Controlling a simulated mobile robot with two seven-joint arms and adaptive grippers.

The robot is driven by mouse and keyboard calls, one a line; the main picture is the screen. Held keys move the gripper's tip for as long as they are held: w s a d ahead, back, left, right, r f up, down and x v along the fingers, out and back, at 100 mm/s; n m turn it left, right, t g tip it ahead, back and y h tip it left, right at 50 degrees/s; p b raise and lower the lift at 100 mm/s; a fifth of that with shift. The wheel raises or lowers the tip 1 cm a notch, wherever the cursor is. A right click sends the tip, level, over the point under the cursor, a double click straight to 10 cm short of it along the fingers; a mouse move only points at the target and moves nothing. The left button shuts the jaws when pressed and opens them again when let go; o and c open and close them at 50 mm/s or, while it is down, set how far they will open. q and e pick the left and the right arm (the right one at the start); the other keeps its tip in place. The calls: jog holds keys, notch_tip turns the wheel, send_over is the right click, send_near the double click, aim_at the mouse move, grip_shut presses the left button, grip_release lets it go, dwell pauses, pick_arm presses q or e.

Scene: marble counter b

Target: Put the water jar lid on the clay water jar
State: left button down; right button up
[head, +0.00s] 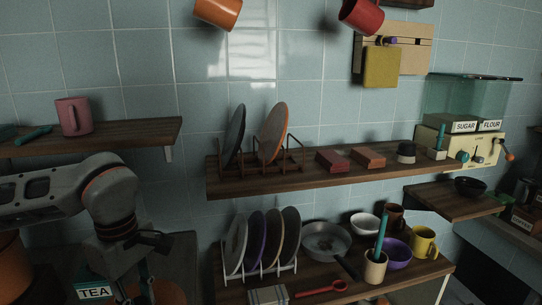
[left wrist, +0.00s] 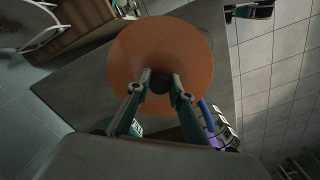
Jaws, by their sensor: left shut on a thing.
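The water jar lid (left wrist: 130,55) is a round, orange-brown disc with a dark knob, seen in the left wrist view. My left gripper (left wrist: 160,82) is shut on that knob, one finger on each side. In the head view the gripper points down at the bottom left, and part of the lid (head: 168,292) shows beside its fingers; the fingertips are hard to make out. An orange-brown rounded body (head: 12,268) at the left edge, partly behind my arm, may be the clay water jar; its opening is not visible. My right gripper is not in view.
A TEA box (head: 95,291) stands close to my left gripper. A wooden shelf (head: 120,133) with a pink mug (head: 74,116) is above my left arm. To the right, a lower shelf holds a plate rack (head: 262,272), a pan (head: 326,240), bowls and cups.

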pick_arm(q)
jog(key=f+m, duration=0.1)
jog(key=m, duration=0.1)
jog(key=f+m, duration=0.1)
jog(key=m, duration=0.2)
jog(key=f+m, duration=0.1)
jog(key=m, duration=0.1)
jog(key=shift+w+d+f+m, duration=0.2)
jog(key=shift+w+d+m, duration=0.1)
jog(key=shift+m, duration=0.1)
notch_tip(320, 180, down, 3)
jog(key=m, duration=0.6)
jog(key=shift+w+d+r, duration=0.1)
jog(key=shift+d+r, duration=0.05)
jog(key=shift+r, duration=0.05)
